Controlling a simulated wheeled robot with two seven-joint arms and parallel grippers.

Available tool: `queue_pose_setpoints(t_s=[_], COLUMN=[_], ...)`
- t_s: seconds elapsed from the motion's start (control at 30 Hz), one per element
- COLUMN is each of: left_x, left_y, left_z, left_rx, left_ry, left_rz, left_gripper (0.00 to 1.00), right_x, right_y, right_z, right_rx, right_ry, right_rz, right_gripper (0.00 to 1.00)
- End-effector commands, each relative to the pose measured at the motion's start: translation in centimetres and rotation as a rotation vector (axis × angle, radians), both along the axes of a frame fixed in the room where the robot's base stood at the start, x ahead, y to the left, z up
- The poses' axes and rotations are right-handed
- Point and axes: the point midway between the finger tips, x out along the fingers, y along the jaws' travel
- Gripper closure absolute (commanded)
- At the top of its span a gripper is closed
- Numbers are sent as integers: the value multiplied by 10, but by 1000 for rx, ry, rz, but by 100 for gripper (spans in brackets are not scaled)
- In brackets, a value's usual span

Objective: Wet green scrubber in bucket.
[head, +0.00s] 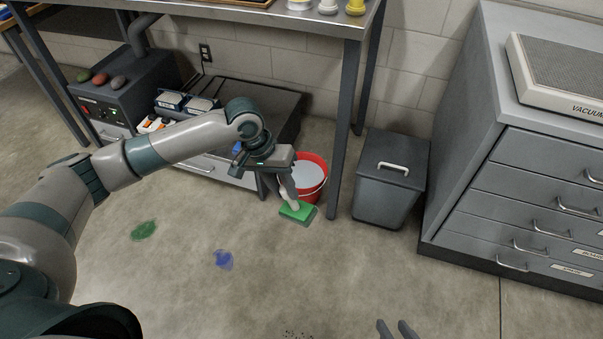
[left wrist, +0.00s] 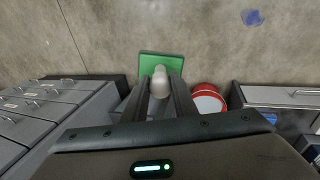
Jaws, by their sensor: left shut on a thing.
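The green scrubber (head: 298,211) has a flat green pad and a pale handle. My left gripper (head: 288,188) is shut on its handle and holds it pad down, in front of the bucket. The scrubber also shows between the fingers in the left wrist view (left wrist: 147,64). The red bucket (head: 321,184) stands on the floor by the table leg, with a pale grey surface inside; the scrubber and gripper hide part of its front. In the left wrist view the bucket (left wrist: 222,98) is right of the fingers. My right gripper (head: 398,328) shows only its fingertips at the bottom edge, spread apart.
A table (head: 349,29) stands above the bucket, its leg (head: 346,120) close by. A grey lidded bin (head: 391,180) and a drawer cabinet (head: 540,170) are to the right. Green (head: 144,230) and blue (head: 223,260) stains mark the floor. The front floor is otherwise largely clear.

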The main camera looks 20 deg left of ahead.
Motion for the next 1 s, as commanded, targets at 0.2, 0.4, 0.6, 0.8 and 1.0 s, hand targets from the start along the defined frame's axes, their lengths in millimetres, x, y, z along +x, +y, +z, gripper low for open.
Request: queue_pose_setpoints(t_s=[0.2,0.4,0.6,0.8,1.0], left_x=[0,0,0,0,0], left_y=[0,0,0,0,0], left_z=[-15,-28,-41,-54,-68], left_rx=[-1,0,-1,0,-1], left_ry=[1,0,2,0,1], left_rz=[1,1,2,1,1], left_gripper=[93,93,93,93,93], right_x=[0,0,0,0,0], right_y=[0,0,0,0,0], right_z=[-1,-2,-3,-4,-5], right_rx=[0,0,0,0,0], right_ry=[0,0,0,0,0], right_rz=[0,0,0,0,0], right_gripper=[69,69,69,69,69])
